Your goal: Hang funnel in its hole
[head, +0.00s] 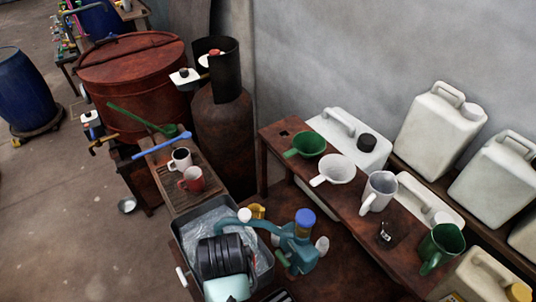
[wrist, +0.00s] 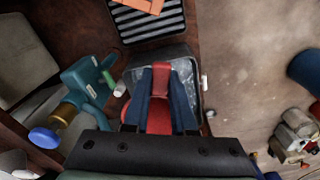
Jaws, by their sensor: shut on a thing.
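In the wrist view my gripper (wrist: 160,72) has its two blue fingers closed on a red thing (wrist: 159,118), above the grey tray. Its shape is partly hidden by the fingers, so I cannot be sure it is the funnel. In the head view a raised dark wooden board (head: 345,205) stands by the wall. A green funnel (head: 309,144) and a white funnel (head: 338,168) sit in it. A small dark hole (head: 284,132) shows empty at its far left end. A white jug (head: 379,190) and a green jug (head: 441,247) are farther along it.
The grey tray (head: 177,238) holds clear plastic. A teal device with a blue cap (head: 305,217) stands beside it. A white mug (head: 180,159) and a red mug (head: 191,179) stand on a slatted stand. White canisters (head: 441,125) line the wall; a rusty gas cylinder (head: 222,135) stands left of the board.

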